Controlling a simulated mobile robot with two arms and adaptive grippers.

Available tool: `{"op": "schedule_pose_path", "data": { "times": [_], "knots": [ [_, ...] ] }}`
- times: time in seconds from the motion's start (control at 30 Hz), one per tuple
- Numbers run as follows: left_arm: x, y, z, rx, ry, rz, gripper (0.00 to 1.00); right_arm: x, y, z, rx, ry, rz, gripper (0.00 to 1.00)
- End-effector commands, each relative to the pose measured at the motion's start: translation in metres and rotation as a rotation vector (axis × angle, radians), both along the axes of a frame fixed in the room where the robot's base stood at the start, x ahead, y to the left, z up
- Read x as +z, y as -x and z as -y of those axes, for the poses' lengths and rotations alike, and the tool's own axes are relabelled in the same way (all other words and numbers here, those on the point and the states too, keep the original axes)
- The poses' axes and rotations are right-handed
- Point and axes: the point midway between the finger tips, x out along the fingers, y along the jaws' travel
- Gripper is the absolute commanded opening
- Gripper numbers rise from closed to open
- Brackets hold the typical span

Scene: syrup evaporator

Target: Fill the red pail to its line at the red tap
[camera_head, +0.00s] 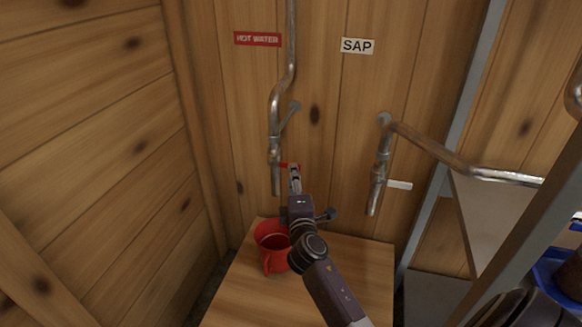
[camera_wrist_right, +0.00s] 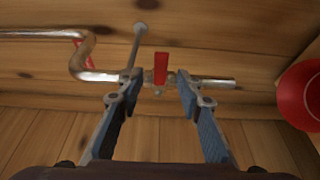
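The red pail (camera_head: 271,258) stands upright on the wooden stand, below the hot water spout; its inside looks dark red, and I cannot make out a line or a water level. The red tap (camera_head: 276,180) is a metal pipe with a small red lever, under the HOT WATER sign. My right gripper (camera_head: 295,176) is up at this lever. In the right wrist view, the red lever (camera_wrist_right: 161,68) shows between the open fingertips (camera_wrist_right: 158,90) with gaps on both sides. The pail (camera_wrist_right: 303,95) shows at the right edge there. My left gripper is not in view.
A second tap (camera_head: 378,180) with a white lever (camera_head: 399,185) hangs to the right under the SAP sign (camera_head: 357,46). The wooden stand (camera_head: 365,270) is bare right of my arm. A metal post (camera_head: 460,120) and a blue tray (camera_head: 552,272) are farther right.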

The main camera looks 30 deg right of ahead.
Motion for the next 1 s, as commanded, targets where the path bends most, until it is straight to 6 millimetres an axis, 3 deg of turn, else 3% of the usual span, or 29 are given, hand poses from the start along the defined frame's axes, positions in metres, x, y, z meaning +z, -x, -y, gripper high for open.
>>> {"op": "schedule_pose_path", "data": {
  "times": [0.3, 0.73, 1.0],
  "knots": [
    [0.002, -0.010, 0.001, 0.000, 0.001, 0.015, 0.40, 0.000, -0.043, 0.023, -0.002, -0.003, 0.000, 0.33],
    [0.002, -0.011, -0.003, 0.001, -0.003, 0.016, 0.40, -0.001, -0.054, 0.028, 0.000, -0.005, -0.001, 0.33],
    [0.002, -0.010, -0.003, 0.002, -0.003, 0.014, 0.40, -0.001, -0.054, 0.028, 0.000, -0.005, -0.001, 0.05]
  ]
}}
